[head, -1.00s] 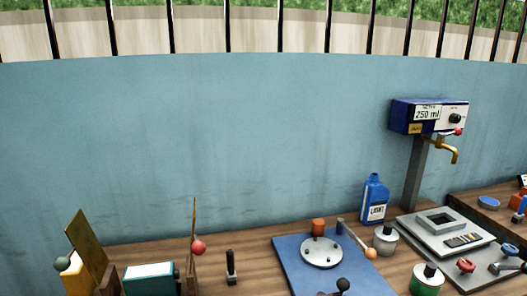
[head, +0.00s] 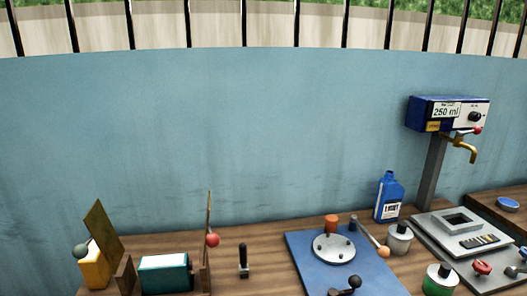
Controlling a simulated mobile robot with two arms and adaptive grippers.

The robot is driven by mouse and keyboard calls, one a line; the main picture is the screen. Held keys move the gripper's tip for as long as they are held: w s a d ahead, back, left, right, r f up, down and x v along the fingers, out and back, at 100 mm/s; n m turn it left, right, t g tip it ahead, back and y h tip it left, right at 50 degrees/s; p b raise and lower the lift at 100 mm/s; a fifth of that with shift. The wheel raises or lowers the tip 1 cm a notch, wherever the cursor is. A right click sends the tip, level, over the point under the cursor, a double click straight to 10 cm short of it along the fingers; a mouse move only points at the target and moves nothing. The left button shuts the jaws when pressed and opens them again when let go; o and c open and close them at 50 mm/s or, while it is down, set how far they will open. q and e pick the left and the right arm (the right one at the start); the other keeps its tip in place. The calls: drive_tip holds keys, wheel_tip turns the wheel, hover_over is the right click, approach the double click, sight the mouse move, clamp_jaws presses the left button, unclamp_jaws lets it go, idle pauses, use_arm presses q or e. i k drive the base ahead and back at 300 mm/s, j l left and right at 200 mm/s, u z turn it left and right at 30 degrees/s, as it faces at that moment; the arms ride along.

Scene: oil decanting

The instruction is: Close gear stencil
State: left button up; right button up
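Two thin brown plates stand raised at the front left of the workbench. Neither of my grippers is in view.
A small black-handled tool (head: 243,260) stands right of the stencils. A blue board (head: 304,258) carries a round metal plate (head: 334,247). A blue bottle (head: 389,197), grey scale-like platform (head: 431,226) and a blue dispenser (head: 421,112) reading 250 ml stand right. A blue wall (head: 250,130) rises behind.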

sight(98, 225)
drive_tip(key=k+j, duration=0.2)
drive_tip(key=j, duration=0.2)
drive_tip(key=k+j, duration=0.2)
drive_tip(key=j, duration=0.2)
drive_tip(key=k+j, duration=0.2)
drive_tip(key=j, duration=0.2)
drive_tip(key=k+j, duration=0.2)
drive_tip(key=j, duration=0.2)
drive_tip(key=k+j, duration=0.2)
drive_tip(key=j, duration=0.2)
drive_tip(key=k+j, duration=0.2)
drive_tip(key=j, duration=0.2)
